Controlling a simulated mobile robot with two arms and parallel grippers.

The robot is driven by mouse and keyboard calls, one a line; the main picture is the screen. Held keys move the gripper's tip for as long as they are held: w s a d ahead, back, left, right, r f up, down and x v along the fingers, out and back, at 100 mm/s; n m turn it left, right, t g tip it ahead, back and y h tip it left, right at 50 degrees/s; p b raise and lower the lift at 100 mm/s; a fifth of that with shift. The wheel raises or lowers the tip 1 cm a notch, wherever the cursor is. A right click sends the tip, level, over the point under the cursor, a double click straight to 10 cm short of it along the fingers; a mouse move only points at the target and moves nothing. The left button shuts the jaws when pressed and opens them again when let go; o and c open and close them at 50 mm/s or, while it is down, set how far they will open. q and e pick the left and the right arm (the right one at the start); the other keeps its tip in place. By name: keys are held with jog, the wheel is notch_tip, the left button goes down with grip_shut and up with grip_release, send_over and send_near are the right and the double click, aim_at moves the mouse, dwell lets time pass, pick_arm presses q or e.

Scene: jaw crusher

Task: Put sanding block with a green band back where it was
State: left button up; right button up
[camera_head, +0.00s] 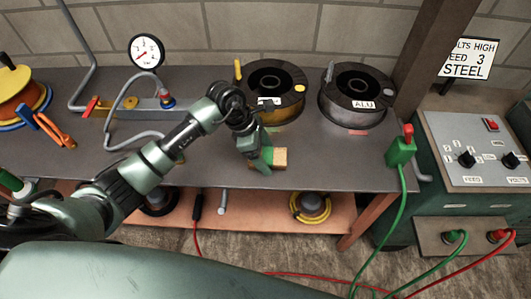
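A small tan-orange block (281,158), which looks like the sanding block, is at the front edge of the grey bench top. My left gripper (264,163) points down right at it, and its green finger covers much of the block. A green band cannot be told apart from the green finger. Whether the fingers press on the block or only stand around it is hidden, as is whether the block touches the bench. My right gripper is not in view.
Behind the block stand a dark copper-coloured wire spool (275,84) and a spool marked ALU (357,97). A green clamp (400,151) with a cable sits at the bench's right end. A gauge (147,52) and grey hose are at left. The bench between block and ALU spool is mostly clear.

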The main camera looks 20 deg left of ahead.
pick_arm(q)
jog(key=shift+r, duration=0.15)
jog(key=shift+a+r, duration=0.1)
jog(key=shift+r, duration=0.15)
jog(key=b+v, duration=0.1)
jog(key=v, duration=1)
jog(key=shift+r, duration=0.3)
